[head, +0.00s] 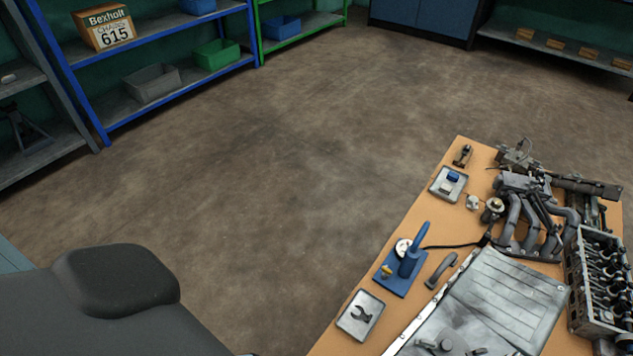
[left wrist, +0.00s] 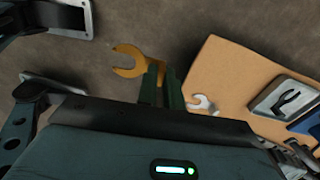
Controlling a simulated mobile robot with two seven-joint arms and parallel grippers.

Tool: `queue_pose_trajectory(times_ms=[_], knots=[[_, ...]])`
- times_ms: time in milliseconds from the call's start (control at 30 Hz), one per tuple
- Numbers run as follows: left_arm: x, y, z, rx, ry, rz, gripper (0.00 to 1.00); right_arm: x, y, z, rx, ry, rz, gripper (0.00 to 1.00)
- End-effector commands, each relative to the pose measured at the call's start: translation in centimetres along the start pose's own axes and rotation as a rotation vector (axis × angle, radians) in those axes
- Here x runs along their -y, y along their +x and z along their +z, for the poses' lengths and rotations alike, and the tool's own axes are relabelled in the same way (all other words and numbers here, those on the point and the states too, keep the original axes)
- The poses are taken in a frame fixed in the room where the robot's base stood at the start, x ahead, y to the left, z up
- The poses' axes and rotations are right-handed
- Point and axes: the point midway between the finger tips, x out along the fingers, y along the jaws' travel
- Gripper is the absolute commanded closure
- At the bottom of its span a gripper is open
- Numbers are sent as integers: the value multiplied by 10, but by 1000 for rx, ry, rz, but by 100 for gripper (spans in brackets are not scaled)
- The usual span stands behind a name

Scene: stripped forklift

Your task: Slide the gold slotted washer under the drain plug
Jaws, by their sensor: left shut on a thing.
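The gold slotted washer (left wrist: 129,62) is in the left wrist view, with its open slot facing left. My left gripper (left wrist: 162,88) has dark green fingers shut on it, and they hide part of its middle. The washer is over the brown floor, just left of the orange tabletop in that picture. Neither gripper shows in the head view, and my right gripper is in no view. I cannot make out the drain plug in either view.
The orange workbench (head: 337,342) holds a tray with a dark slotted piece (head: 362,313), a blue fixture (head: 409,263), a metal plate (head: 505,290) and engine parts (head: 530,210). A pale slotted piece (left wrist: 203,103) shows near the tabletop edge. The floor beyond the bench is clear.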

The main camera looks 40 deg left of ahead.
Motion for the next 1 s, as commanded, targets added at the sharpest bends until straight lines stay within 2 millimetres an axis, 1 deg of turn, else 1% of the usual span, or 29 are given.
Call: queue_pose_trajectory(times_ms=[33, 67, 167, 200, 267, 300, 367, 400, 467, 500, 567, 600, 667, 700, 767, 800, 867, 900, 967, 1000], knots=[[13, -6, -1, -1, -22, -7, 100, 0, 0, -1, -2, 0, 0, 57], [21, -10, -1, -2, -43, -9, 100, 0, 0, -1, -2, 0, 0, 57], [56, -32, -4, -3, -137, -14, 100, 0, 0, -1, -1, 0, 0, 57], [71, -43, -6, -4, -183, -15, 100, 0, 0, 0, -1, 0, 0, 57], [95, -63, -7, -3, -258, -15, 100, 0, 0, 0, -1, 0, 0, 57], [110, -77, -9, -3, -309, -15, 100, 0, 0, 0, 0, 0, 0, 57], [132, -99, -11, -3, -386, -14, 100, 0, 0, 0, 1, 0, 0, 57], [145, -114, -13, -4, -434, -14, 100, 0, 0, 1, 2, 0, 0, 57], [163, -139, -15, -4, -508, -15, 100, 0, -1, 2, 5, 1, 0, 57], [174, -156, -16, -4, -557, -14, 100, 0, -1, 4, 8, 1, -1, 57], [189, -183, -18, -4, -630, -15, 100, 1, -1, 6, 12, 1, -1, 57], [198, -201, -19, -5, -678, -14, 100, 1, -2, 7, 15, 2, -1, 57], [208, -230, -19, -4, -751, -14, 100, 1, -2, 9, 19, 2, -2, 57], [214, -250, -19, -4, -798, -14, 100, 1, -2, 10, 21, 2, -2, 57], [220, -279, -18, -5, -869, -15, 100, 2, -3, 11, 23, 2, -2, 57], [223, -299, -16, -5, -917, -15, 100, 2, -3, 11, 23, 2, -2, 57], [224, -330, -13, -4, -988, -16, 100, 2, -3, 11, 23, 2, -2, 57], [223, -350, -10, -6, -1037, -15, 100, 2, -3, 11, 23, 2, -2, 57], [219, -379, -5, -5, -1107, -16, 100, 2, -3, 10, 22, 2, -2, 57], [215, -397, 0, -4, -1155, -15, 100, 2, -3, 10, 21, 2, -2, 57]])
